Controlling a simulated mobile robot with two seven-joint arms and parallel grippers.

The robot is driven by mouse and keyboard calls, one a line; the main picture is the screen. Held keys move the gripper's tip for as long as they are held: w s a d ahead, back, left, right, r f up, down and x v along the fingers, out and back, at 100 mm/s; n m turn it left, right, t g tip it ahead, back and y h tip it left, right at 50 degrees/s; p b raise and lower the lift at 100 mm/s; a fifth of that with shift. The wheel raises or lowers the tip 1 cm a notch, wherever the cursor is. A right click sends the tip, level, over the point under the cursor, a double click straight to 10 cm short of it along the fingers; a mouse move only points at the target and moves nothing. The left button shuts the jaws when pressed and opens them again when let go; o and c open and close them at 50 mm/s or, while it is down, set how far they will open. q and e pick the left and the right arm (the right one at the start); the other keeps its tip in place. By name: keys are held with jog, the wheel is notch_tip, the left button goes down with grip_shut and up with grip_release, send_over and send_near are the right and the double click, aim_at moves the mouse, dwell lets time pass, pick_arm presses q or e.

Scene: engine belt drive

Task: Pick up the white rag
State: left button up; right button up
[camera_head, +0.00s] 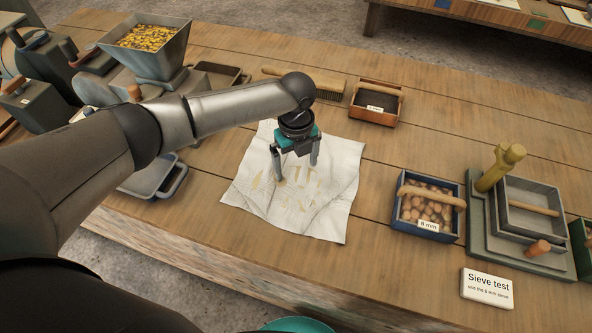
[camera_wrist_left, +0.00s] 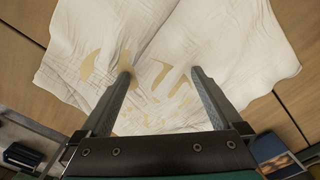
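The white rag (camera_head: 322,212) lies spread flat on the wooden bench, creased and marked with yellow-brown stains. It also fills most of the left wrist view (camera_wrist_left: 165,40). My left gripper (camera_head: 297,173) is over the rag's middle, pointing down, with its two fingers apart. In the left wrist view the gripper (camera_wrist_left: 160,75) is open with only the rag's surface showing between the fingers. I cannot tell whether the fingertips touch the cloth. My right gripper is not in view.
A blue box of nuts (camera_head: 425,206) marked 8 mm stands right of the rag. Behind the rag are a brush (camera_head: 330,86) and an orange-brown box (camera_head: 375,103). A metal tray (camera_head: 150,178) sits left. Sieves (camera_head: 528,208) and a Sieve test card (camera_head: 487,288) are at right.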

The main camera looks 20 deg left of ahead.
pick_arm(q)
jog(key=shift+f, duration=0.1)
jog(key=shift+c, duration=0.8)
jog(key=c, duration=0.4)
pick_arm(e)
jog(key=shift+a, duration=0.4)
pick_arm(q)
jog(key=shift+s, duration=0.1)
jog(key=c, duration=0.9)
grip_shut()
notch_tip(320, 180, up, 12)
jog(key=p, duration=1.2)
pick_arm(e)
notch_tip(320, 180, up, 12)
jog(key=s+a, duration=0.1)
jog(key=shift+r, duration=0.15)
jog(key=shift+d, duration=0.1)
